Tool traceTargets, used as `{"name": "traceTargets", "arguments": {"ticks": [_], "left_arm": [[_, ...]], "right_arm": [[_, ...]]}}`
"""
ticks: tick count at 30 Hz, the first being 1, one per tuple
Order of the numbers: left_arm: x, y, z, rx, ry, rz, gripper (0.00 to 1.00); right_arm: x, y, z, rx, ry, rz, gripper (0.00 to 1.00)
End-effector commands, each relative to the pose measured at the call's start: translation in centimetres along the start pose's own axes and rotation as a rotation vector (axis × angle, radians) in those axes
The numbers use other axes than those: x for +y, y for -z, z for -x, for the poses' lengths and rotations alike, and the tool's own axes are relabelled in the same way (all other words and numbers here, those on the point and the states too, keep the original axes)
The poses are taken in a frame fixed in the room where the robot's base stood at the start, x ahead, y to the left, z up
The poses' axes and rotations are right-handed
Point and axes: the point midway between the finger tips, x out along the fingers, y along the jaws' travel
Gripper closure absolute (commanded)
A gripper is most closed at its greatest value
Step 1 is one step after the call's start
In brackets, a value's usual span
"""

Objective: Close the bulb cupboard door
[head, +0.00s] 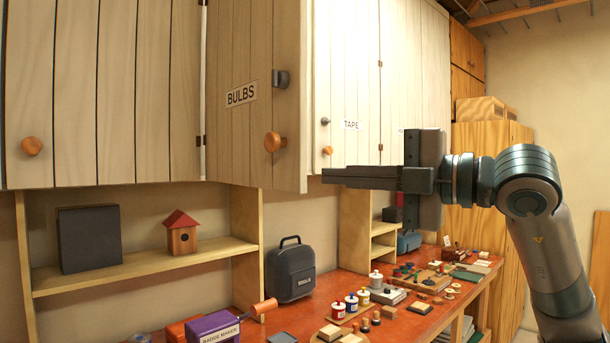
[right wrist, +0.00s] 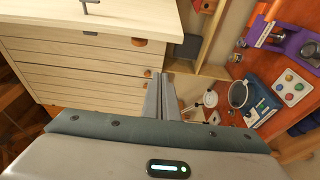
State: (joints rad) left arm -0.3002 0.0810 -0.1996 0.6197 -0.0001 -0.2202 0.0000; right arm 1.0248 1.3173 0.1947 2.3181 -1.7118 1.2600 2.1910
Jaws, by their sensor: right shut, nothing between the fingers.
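The bulb cupboard door (head: 240,100) is pale slatted wood with a BULBS label, a round wooden knob (head: 275,142) and a dark catch (head: 281,79). Its hinges are on the left and it stands ajar, its right edge out in front of the neighbouring cupboard. My right gripper (head: 327,176) is shut and empty, pointing left, just right of the door's lower free corner. In the right wrist view its fingers (right wrist: 162,84) show beside pale slatted wood (right wrist: 80,55); I cannot tell whether they touch it. My left gripper is not in view.
The TAPE cupboard (head: 350,85) is right of the bulb door. Below, a shelf (head: 150,262) holds a dark box (head: 89,238) and a birdhouse (head: 181,235). The red workbench (head: 405,322) carries a dark tool case (head: 290,272), a purple badge maker (head: 213,327) and several small items.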

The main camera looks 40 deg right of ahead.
Motion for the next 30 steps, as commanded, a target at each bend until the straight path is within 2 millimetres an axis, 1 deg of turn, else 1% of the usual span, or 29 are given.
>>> {"name": "traceTargets", "arguments": {"ticks": [8, 14, 20, 30], "left_arm": [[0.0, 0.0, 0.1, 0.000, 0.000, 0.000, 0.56], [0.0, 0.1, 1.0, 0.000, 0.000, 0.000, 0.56], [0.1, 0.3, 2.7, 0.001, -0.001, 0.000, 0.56], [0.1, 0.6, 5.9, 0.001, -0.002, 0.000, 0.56]], "right_arm": [[0.0, 0.1, -0.2, 0.004, 0.000, 0.000, 1.00], [0.2, 0.1, -1.4, 0.006, 0.001, -0.002, 1.00], [0.4, 0.1, -3.9, 0.007, 0.002, -0.002, 1.00], [0.4, 0.2, -9.3, 0.007, 0.002, -0.002, 1.00]]}}
